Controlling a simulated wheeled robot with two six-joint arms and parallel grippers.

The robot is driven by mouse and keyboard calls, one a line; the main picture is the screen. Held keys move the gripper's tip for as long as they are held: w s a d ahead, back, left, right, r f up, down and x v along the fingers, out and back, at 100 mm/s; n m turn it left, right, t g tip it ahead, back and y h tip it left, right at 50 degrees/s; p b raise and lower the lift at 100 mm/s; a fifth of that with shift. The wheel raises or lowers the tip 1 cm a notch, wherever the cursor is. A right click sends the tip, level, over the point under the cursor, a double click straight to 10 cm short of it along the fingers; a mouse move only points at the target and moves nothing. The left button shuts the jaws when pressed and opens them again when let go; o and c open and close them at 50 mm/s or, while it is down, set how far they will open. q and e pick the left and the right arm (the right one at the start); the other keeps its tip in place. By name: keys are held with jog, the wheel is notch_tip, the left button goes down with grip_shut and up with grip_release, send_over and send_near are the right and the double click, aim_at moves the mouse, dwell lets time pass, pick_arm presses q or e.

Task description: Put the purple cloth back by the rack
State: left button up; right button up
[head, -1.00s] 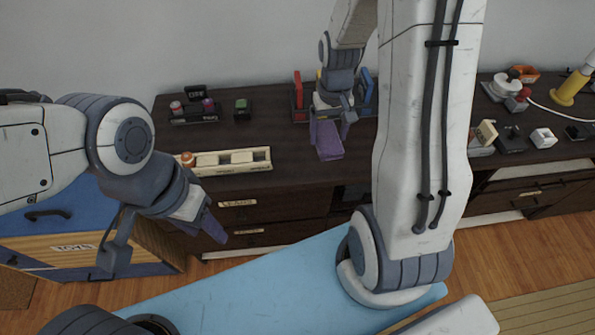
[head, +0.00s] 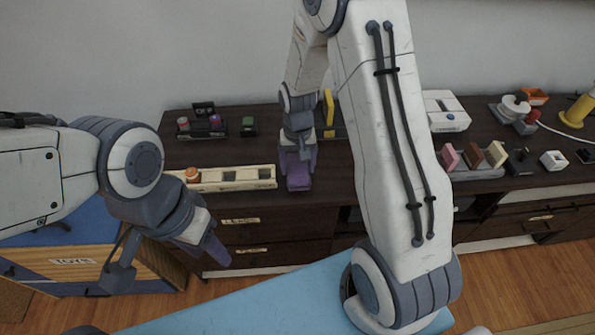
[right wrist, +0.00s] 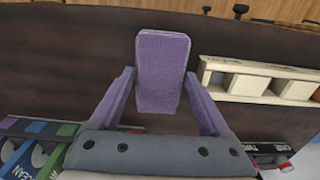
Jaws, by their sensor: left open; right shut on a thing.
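The purple cloth (head: 298,184) is a small folded block. It also shows in the right wrist view (right wrist: 162,70), between the two purple-grey fingers. My right gripper (head: 299,163) is shut on it near the front of the dark cabinet top, just right of the cream tray. A rack (head: 335,131) with a yellow upright piece stands behind my right gripper, mostly hidden by my arm. Its blue and green pieces (right wrist: 22,152) show at the lower left of the right wrist view. My left gripper (head: 166,262) is open and empty, in front of the cabinet at the left.
A cream compartment tray (head: 225,187) holds an orange-topped item at its left end. A dark stand (head: 202,131) and a green-topped box (head: 248,127) are behind it. A white box (head: 446,112) and a block holder (head: 475,172) stand to the right.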

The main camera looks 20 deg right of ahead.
aim_at(298, 169)
jog(key=shift+f, duration=1.4)
jog(key=shift+f, duration=0.2)
jog(key=o, duration=1.3)
jog(key=shift+r, duration=0.1)
notch_tip(298, 169, up, 12)
jog(key=s+a+r+n, duration=0.5)
jog(key=s+a+r, duration=0.1)
jog(key=s+a, duration=0.45)
jog(key=s+a+r+n, duration=0.1)
jog(key=s+n, duration=0.1)
jog(key=s, duration=0.4)
jog(key=s+a+r+n+y, duration=0.1)
jog(key=s+a+n, duration=0.1)
jog(key=s, duration=0.5)
jog(key=shift+a+r+n, duration=0.2)
jog(key=shift+a+n, duration=0.1)
jog(key=shift+n, duration=0.5)
